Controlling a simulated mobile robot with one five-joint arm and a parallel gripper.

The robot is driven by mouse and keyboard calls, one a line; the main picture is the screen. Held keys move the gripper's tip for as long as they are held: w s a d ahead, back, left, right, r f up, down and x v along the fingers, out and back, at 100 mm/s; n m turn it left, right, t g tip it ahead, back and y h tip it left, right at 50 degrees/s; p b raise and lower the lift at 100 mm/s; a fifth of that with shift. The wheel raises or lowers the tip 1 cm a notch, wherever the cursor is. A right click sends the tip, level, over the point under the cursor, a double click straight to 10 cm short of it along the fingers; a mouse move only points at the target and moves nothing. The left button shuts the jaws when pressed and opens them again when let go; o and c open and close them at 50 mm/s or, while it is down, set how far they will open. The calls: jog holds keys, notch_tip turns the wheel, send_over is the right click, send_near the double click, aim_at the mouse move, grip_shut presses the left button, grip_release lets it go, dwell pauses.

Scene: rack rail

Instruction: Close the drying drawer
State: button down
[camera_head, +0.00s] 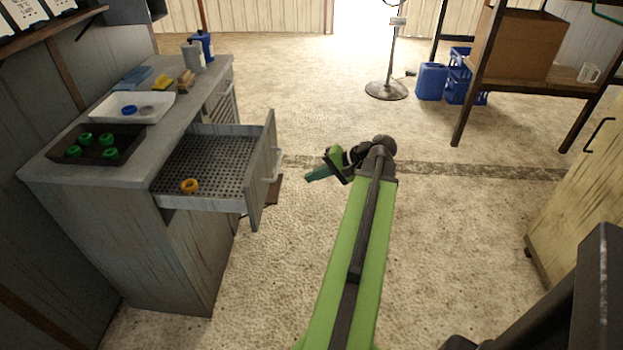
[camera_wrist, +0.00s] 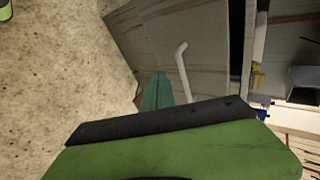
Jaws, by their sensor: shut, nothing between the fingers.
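The drying drawer (camera_head: 208,200) is pulled out of the grey cabinet (camera_head: 178,262) at the left in the head view. Its floor is perforated, and an orange ring (camera_head: 189,185) lies in it near the left side. The drawer front faces right and carries a bar handle (camera_head: 274,166); a pale handle also shows in the wrist view (camera_wrist: 183,70). My gripper (camera_head: 308,176) is shut and empty, to the right of the drawer front and apart from it. In the wrist view its green fingers (camera_wrist: 156,92) are close together, beside the handle in the picture.
On the cabinet top stand a dark tray (camera_head: 62,154) with several green items, a white tray (camera_head: 106,119) and bottles. A fan stand (camera_head: 386,91), blue crates (camera_head: 458,90) and a shelf are at the back. Floor right of the drawer is clear; a yellowish cabinet (camera_head: 578,200) stands far right.

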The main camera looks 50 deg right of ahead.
jog(key=w+a+f+b, duration=0.2)
jog(key=w+a+f, duration=0.1)
jog(key=w, duration=0.5)
jog(key=shift+w+a, duration=0.15)
